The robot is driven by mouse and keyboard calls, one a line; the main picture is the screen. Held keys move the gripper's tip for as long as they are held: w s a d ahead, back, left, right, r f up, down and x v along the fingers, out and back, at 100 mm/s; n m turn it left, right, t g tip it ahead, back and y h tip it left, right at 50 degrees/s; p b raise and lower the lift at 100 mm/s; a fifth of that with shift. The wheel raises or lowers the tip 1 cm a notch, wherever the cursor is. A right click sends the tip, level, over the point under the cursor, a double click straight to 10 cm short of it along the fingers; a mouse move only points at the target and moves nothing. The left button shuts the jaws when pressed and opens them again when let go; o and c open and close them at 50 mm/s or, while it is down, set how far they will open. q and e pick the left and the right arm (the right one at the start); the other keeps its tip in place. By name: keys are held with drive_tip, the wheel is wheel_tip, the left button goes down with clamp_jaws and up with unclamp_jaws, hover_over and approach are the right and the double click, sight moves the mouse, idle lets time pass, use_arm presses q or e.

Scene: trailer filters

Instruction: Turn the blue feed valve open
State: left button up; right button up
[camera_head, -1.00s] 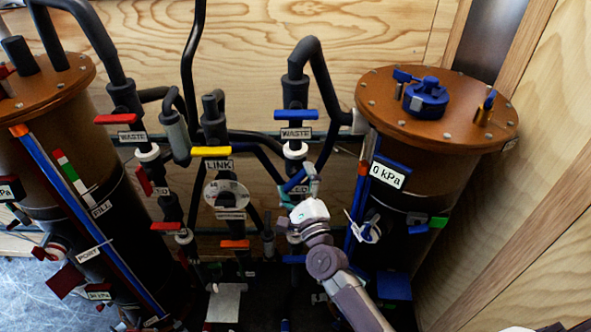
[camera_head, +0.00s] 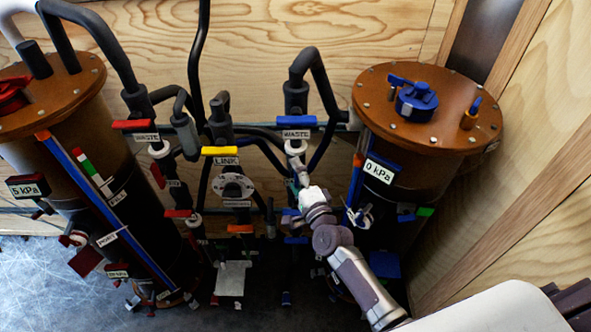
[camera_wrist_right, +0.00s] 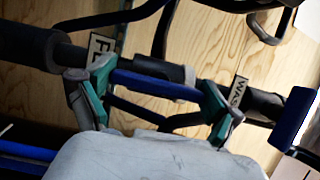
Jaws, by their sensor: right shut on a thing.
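The blue feed valve handle (camera_wrist_right: 155,86) lies between the two teal fingertips of my right gripper (camera_wrist_right: 158,90) in the right wrist view. The gripper is shut on it, one finger at each end. The handle runs roughly along the dark pipe there, beside a partly cut-off label starting "FE" (camera_wrist_right: 101,52). In the head view my right gripper (camera_head: 298,178) is at the pipe below the right WASTE label (camera_head: 295,134) and hides the handle. My left gripper is not in view.
The blue waste valve handle (camera_head: 294,120) is just above; it also shows in the wrist view (camera_wrist_right: 295,117). A yellow LINK handle (camera_head: 221,150) and red-handled valves stand left. The right filter vessel (camera_head: 428,140), with a 0 kPa display (camera_head: 379,171), stands close right of the gripper.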

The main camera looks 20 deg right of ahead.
drive_tip(key=shift+f, duration=0.1)
idle(0.4)
drive_tip(key=o, duration=0.8)
drive_tip(key=shift+s, duration=0.1)
drive_tip(key=s, duration=0.8)
drive_tip(key=s+d, duration=0.1)
drive_tip(key=s, duration=0.3)
drive_tip(key=shift+d, duration=0.1)
drive_tip(key=shift+w, duration=0.1)
